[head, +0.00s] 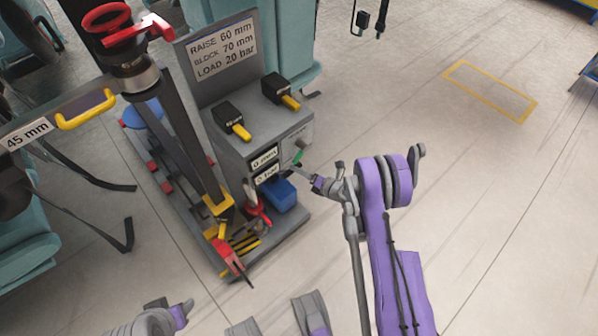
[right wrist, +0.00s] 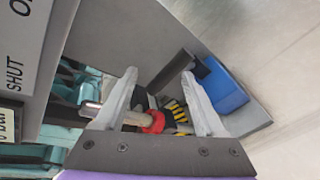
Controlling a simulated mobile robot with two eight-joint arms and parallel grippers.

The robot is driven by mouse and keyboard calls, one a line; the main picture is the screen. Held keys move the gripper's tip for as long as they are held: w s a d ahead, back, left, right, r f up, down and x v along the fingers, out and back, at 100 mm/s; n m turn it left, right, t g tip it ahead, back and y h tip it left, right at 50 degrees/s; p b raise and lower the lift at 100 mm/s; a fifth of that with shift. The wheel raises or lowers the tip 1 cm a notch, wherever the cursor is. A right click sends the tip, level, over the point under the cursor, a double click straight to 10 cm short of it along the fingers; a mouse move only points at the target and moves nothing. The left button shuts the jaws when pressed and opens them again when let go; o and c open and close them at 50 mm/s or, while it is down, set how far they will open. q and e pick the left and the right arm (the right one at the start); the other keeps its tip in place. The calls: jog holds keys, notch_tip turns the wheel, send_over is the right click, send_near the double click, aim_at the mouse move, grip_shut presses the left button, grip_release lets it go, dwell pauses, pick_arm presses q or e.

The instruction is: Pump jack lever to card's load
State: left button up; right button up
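The card (head: 222,48) on the grey console reads RAISE 60 mm, BLOCK 70 mm, LOAD 20 bar. Below it, the bar display (head: 266,173) appears to read 0 bar. A red-handled lever (head: 259,210) stands low in front of the console; I cannot be sure it is the jack lever. My right gripper (head: 296,172) is beside the console's front, near a green handle (head: 298,157). In the right wrist view the right gripper (right wrist: 158,76) is open. A pale rod with a red collar (right wrist: 154,122) shows between its fingers; contact is unclear. My left arm shows at bottom left, its fingers unclear.
A blue block (head: 279,194) sits by the console's foot, right of the fingers in the right wrist view (right wrist: 222,85). Two black-and-yellow switches (head: 234,122) are on top.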

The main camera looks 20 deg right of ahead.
jog(key=shift+s+d+r, duration=0.3)
jog(key=shift+s+r, duration=0.4)
jog(key=shift+r, duration=0.05)
dwell(0.3)
jog(key=b+v, duration=0.3)
jog(key=v, duration=0.7)
jog(key=shift+s+d, duration=0.15)
jog(key=shift+s, duration=0.15)
